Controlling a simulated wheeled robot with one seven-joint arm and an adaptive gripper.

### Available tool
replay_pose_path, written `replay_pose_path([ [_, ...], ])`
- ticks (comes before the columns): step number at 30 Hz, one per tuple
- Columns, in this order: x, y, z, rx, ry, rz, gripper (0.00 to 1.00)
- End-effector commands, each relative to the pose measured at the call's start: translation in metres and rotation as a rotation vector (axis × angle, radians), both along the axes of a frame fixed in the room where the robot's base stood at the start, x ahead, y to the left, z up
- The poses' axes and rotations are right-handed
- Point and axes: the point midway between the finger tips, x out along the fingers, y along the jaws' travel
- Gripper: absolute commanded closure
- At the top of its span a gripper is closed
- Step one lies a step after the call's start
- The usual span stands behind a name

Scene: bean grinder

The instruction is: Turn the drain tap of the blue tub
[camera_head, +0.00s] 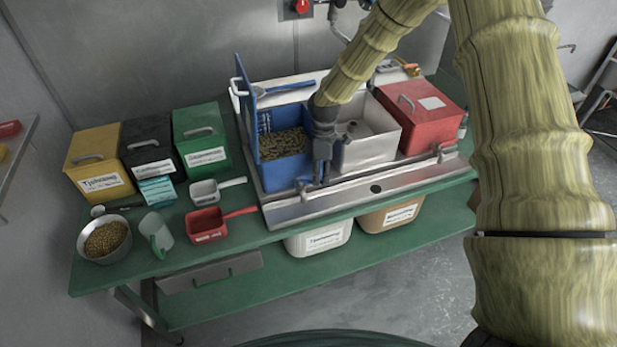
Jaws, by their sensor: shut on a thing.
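The blue tub (277,174) stands at the left of the metal sink unit, with its blue lid raised at its left side and brown pellets inside. My gripper (321,177) points down at the tub's front right corner, just above the metal front ledge. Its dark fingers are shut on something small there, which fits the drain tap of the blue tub. The fingers hide most of the tap, so its angle cannot be told. A small upright metal piece (303,190) shows just left of the fingers.
A white tub (371,153) and a red lidded box (424,118) stand right of my gripper. Yellow (98,165), black and green (200,137) bins stand at the left. A red scoop (207,226), a clear jug (157,233) and a pellet bowl (104,241) sit on the green bench.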

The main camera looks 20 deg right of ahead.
Motion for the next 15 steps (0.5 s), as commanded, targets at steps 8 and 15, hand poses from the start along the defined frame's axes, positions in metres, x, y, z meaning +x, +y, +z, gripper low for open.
replay_pose_path([
  [8,0.0006,-0.0087,0.0016,0.0,-0.004,0.015,1.0],
  [15,0.0007,-0.0087,0.0016,0.0,-0.005,0.016,1.0],
])
